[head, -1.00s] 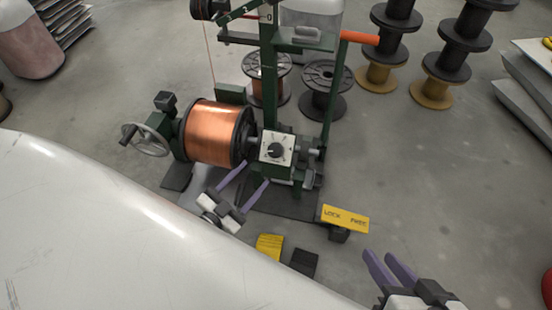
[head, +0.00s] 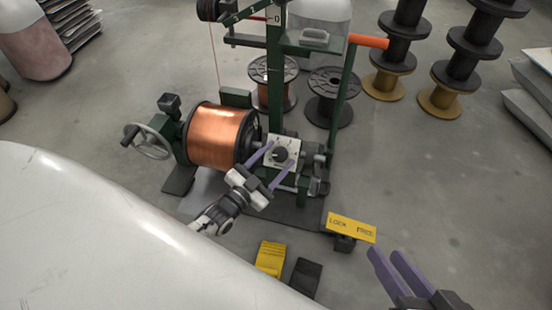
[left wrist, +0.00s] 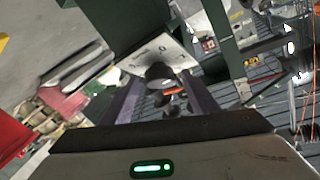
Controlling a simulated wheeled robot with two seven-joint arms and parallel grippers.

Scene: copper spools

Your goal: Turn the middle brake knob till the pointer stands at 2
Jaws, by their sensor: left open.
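The black brake knob (head: 280,155) sits on a pale square dial plate (head: 295,144) on the green machine, right of the copper spool (head: 216,136). My left gripper (head: 271,164) is open at the dial, its purple fingers on either side of the knob. In the left wrist view the knob (left wrist: 159,72) shows between the finger ends, with the plate (left wrist: 172,50) behind it. I cannot tell whether the fingers touch the knob. The pointer and most dial marks are too small or hidden to read. My right gripper (head: 393,268) is at the lower right, fingers apart, holding nothing.
A yellow LOCK/FREE plate (head: 351,227) stands right of the machine's base. A yellow pedal (head: 271,258) and a black pedal (head: 304,277) are on the floor in front. A handwheel (head: 150,141) is at left. A white curved surface (head: 110,235) fills the lower left.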

